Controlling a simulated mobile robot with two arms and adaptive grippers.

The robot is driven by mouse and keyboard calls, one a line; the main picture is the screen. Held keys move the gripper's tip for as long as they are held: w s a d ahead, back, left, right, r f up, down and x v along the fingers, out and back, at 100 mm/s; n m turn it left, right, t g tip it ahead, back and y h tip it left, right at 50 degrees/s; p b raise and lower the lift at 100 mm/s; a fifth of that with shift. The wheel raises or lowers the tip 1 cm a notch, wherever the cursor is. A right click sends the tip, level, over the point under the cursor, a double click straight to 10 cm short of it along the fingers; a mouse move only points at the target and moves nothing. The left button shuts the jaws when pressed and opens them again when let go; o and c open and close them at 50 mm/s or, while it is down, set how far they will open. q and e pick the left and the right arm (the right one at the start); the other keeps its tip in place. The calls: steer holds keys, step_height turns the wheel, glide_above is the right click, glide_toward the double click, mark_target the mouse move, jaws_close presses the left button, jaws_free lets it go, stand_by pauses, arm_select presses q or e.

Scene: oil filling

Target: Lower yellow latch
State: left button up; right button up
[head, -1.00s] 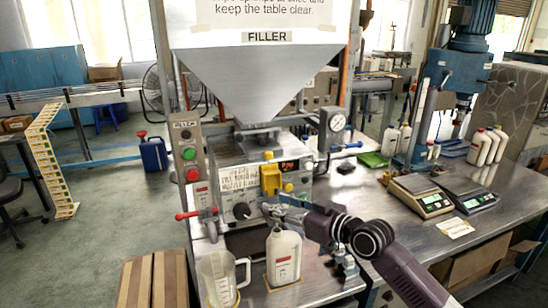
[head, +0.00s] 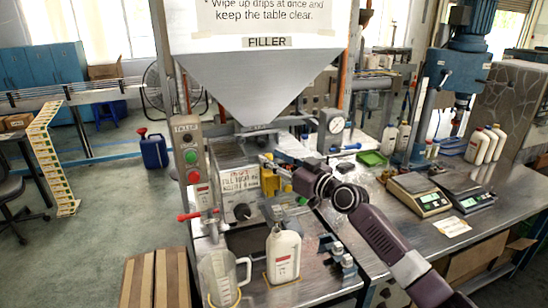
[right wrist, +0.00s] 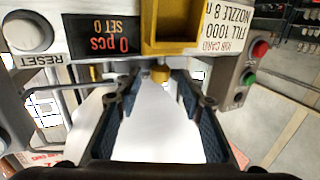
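The yellow latch (head: 269,181) is on the front of the filler's control box, partly hidden by my right gripper in the head view. In the right wrist view, which shows the box upside down, the yellow frame (right wrist: 177,35) is at the top and a round yellow knob (right wrist: 161,74) sticks out from it. My right gripper (head: 268,165) is at the height of the latch's upper part. In the wrist view its two fingers (right wrist: 158,90) are spread apart with nothing held, and the knob shows between and just beyond the tips. My left gripper is not in view.
A white bottle (head: 283,256) and a clear jug (head: 220,278) stand below the box. A red-handled valve (head: 197,215) is at left and a pressure gauge (head: 334,124) at right. The hopper (head: 255,80) hangs above. Two scales (head: 418,195) stand on the right table.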

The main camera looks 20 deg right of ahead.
steer(key=shift+c, duration=0.7)
jaws_close()
